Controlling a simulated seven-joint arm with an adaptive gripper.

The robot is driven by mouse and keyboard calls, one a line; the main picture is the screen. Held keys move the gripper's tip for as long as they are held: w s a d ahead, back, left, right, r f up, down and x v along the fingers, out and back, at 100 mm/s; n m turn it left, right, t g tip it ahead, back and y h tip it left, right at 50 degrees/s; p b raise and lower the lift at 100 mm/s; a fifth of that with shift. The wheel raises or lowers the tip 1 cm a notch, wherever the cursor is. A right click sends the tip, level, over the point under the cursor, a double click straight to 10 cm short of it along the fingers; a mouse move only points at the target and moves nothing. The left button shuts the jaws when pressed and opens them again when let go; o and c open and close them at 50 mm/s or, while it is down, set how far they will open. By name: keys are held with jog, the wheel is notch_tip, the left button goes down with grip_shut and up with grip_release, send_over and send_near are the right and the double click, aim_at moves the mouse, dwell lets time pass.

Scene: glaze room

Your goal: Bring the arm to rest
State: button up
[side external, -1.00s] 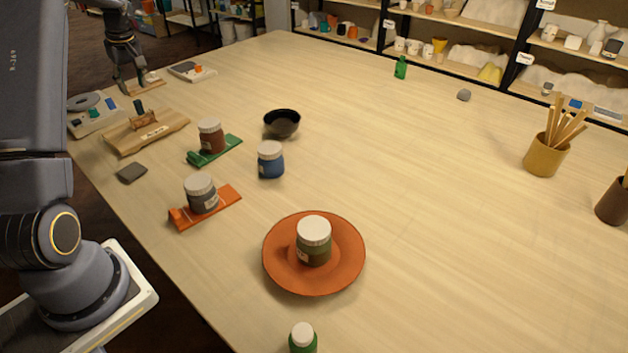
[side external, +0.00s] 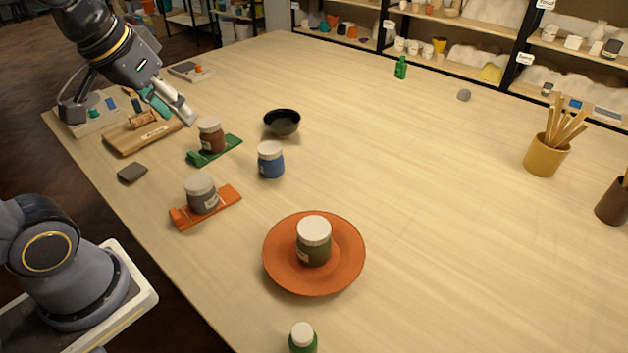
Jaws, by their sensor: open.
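My gripper (side external: 174,108) is in the upper left of the side external view, at the end of my dark grey arm. It is open, with nothing seen between its fingers. It hangs in the air, tilted down to the right, above the far left part of the table (side external: 400,210). In the picture its fingertips lie just above the brown jar (side external: 211,136) on the green stand (side external: 222,149). How high they are over the table I cannot tell. My arm partly covers the grey device at the left edge of the table.
A grey jar (side external: 201,193) sits on an orange stand (side external: 227,197). A blue jar (side external: 271,160) and a black bowl (side external: 282,123) stand nearby. A green-brown jar (side external: 314,246) stands on an orange plate (side external: 277,267). A wooden board (side external: 125,142) lies left. The table's middle right is clear.

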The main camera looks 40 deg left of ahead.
jog(key=s+d+f+m, duration=0.2)
jog(key=s+d, duration=0.1)
jog(key=shift+s+f+h, duration=0.2)
jog(key=shift+s+h, duration=0.1)
